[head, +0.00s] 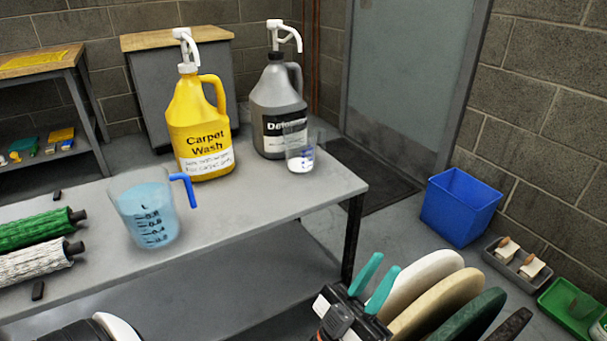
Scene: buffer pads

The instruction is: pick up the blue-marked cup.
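A small clear cup (301,150) with blue marks on its side stands upright on the grey table (275,195), near its back right part. It holds something white at the bottom. My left gripper (385,264) is at the bottom centre, in front of the table's right end and well short of the cup. Its two teal fingers are apart, with nothing between them. My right gripper is not in view.
A yellow carpet wash jug (200,125) and a measuring jug (148,215) with blue liquid and a blue handle stand left of the cup. Green and white rollers (38,230) lie at the left. Round pads (450,295) stand upright right of my gripper. A blue bin (460,206) is on the floor.

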